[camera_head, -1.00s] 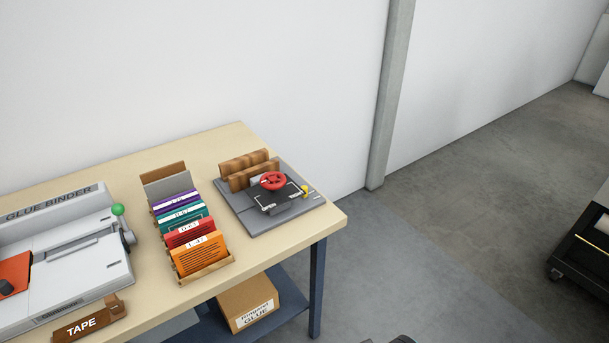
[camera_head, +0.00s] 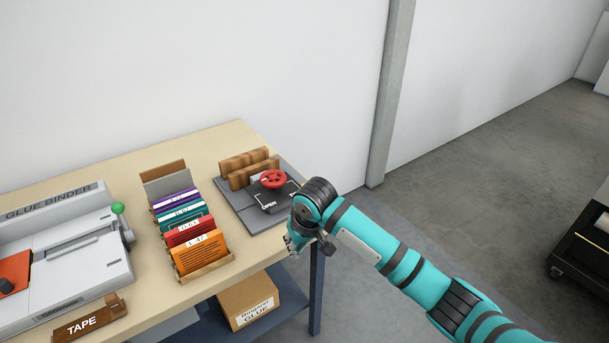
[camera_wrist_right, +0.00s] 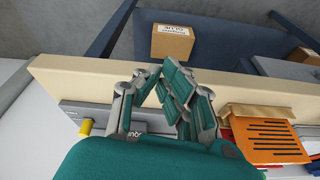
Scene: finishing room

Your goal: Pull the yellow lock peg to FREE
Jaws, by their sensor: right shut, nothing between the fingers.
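The yellow lock peg (camera_wrist_right: 86,127) shows in the right wrist view at the left, on the grey base plate of the press. In the head view my right arm hides it. The grey press base (camera_head: 238,211) with its red handwheel (camera_head: 273,179) stands at the table's right end, and an OPEN label shows on it. My right gripper (camera_head: 293,247) is at the table's front edge, in front of the press. In the right wrist view its fingers (camera_wrist_right: 168,85) are shut and empty, to the right of the peg and apart from it. My left gripper is not in view.
A wooden rack (camera_head: 206,268) of coloured cards stands left of the press. A glue binder (camera_head: 65,255) and a TAPE block (camera_head: 90,320) are further left. A cardboard glue box (camera_head: 248,303) sits on the lower shelf.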

